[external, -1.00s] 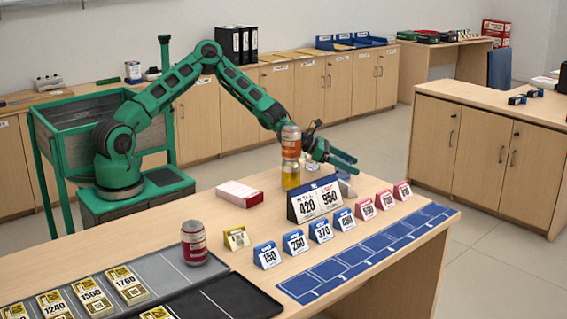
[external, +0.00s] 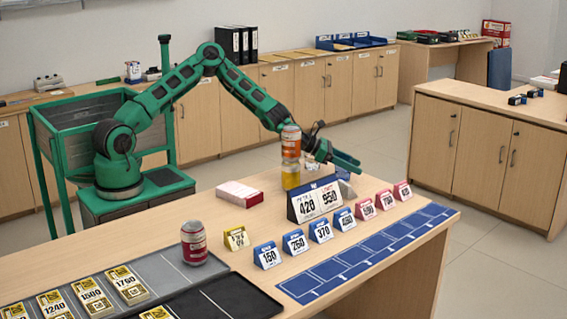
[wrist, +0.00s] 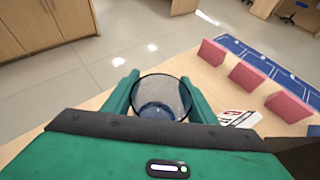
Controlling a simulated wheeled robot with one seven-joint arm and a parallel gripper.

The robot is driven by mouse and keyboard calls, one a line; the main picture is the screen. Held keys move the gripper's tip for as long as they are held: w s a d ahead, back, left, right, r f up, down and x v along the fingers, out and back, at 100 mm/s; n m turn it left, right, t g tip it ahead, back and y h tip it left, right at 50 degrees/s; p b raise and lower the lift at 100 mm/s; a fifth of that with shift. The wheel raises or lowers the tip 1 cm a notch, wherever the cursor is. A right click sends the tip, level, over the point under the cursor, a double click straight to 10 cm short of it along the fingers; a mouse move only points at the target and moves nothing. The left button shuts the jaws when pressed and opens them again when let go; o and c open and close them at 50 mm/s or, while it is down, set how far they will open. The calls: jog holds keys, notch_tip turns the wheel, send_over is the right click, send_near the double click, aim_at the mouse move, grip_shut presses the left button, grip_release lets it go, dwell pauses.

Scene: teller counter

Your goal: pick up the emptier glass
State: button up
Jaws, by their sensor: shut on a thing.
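My gripper (external: 345,161) is over the far side of the counter, behind the two-number sign. In the wrist view its two green fingers are shut on a clear glass (wrist: 159,93), one on each side. I look down into this round glass; it appears mostly empty, with a bluish bottom. Whether it touches the counter cannot be told. In the external view the glass is largely hidden by the gripper and sign.
The two-number sign (external: 317,202) stands just in front of my gripper. Blue and pink price cards (external: 365,207) line the counter (external: 215,230). A red can (external: 194,243) and a red-white box (external: 240,194) stand to the left. The blue marked strip lies at the right.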

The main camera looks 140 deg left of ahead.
jog(key=shift+r, duration=0.2)
jog(key=shift+r, duration=1.15)
jog(key=s+a+r, duration=0.3)
jog(key=s+r, duration=0.5)
jog(key=s, duration=0.3)
jog(key=shift+d+r, duration=0.1)
jog(key=shift+r, duration=0.05)
dwell(2.2)
